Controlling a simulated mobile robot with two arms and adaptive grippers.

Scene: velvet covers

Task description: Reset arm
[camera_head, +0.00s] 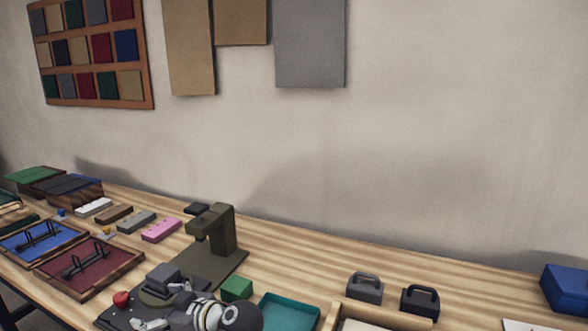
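Part of one of my arms, white and dark grey, shows at the bottom edge, left of the middle, in the head view. It is probably my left arm, low over the front of a dark press stand (222,262). Its fingertips cannot be made out against the dark parts there, so I cannot tell whether that gripper is open or holds anything. My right gripper is not in view. The task names no other object.
A red knob (121,299), a green block (236,289) and a teal tray (289,312) crowd around the arm. A maroon tray (128,263) and a blue tray (14,246) lie left. Two dark handled blocks (366,287) (420,301) stand right. The table's back middle is clear.

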